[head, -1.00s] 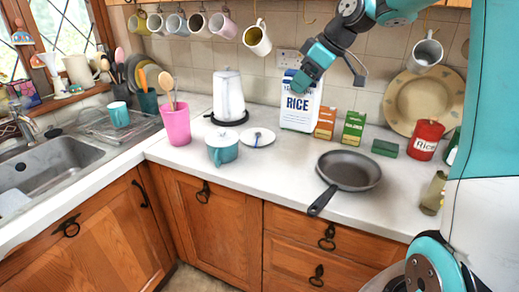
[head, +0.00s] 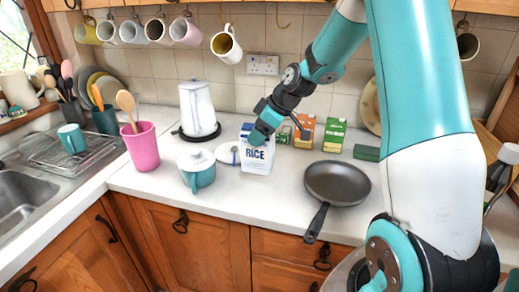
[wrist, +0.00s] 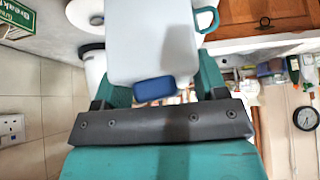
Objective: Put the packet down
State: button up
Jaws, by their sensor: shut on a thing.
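The packet is a white and blue rice packet (head: 257,160), upright at the counter's middle in the head view. My gripper (head: 266,127) is shut on its upper part from above. The packet's base looks at or very near the countertop; I cannot tell whether it touches. In the wrist view the packet (wrist: 150,45) fills the space between the two fingers (wrist: 158,92), pale with a blue patch near the palm. My gripper covers part of its top in the head view.
A black frying pan (head: 337,184) lies to the right. Orange (head: 305,131) and green (head: 334,135) cartons stand behind. The counter in front is clear.

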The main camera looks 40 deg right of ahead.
aim_at(260, 151)
jog(key=shift+f+p, duration=0.4)
jog(key=shift+f, duration=2.65)
jog(key=shift+f, duration=0.2)
jog(key=o, duration=1.6)
jog(key=shift+o, duration=0.2)
jog(key=shift+r, duration=0.2)
